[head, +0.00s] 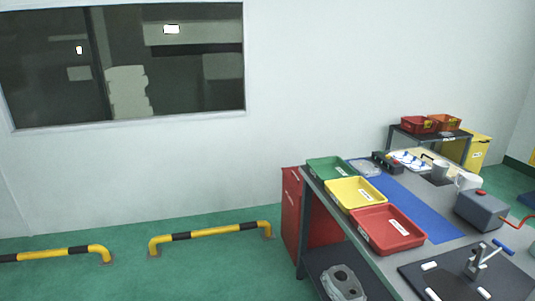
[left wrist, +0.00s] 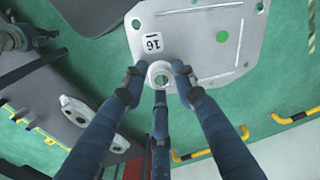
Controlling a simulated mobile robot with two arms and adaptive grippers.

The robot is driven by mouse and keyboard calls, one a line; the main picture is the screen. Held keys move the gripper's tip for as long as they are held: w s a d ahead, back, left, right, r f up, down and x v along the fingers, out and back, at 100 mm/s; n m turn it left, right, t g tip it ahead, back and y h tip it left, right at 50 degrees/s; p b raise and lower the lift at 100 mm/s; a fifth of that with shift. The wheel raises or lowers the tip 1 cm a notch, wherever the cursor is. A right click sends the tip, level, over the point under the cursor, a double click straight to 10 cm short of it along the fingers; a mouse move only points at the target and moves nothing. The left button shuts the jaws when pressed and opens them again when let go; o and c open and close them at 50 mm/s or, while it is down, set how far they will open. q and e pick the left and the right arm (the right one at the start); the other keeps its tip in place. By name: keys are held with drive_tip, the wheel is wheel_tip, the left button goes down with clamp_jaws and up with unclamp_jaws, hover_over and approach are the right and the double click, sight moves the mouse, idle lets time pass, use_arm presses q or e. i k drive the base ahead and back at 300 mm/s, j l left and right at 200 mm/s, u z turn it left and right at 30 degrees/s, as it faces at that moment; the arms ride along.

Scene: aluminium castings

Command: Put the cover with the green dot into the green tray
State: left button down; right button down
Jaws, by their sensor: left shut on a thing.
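The cover (left wrist: 200,45) is a flat, light grey metal plate with a label reading 16 and a round boss; it shows in the left wrist view. A green dot (left wrist: 222,37) is on its face. My left gripper (left wrist: 160,80) is shut on the cover at the boss, with its fingers around it. Neither the cover nor either gripper shows in the head view.
A yellow tray (head: 355,194) and a red tray (head: 386,230) stand in line with the green one, beside a blue mat (head: 420,207). A grey casting (head: 343,283) lies on the lower shelf. Yellow-black floor rails (head: 210,232) stand left of the bench.

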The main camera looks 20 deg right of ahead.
sight(330, 173)
drive_tip(key=i+z, duration=0.2)
drive_tip(key=i, duration=0.35)
drive_tip(key=i+j+z, duration=0.2)
drive_tip(key=i, duration=0.35)
drive_tip(key=i+j+z, duration=0.2)
drive_tip(key=i, duration=0.3)
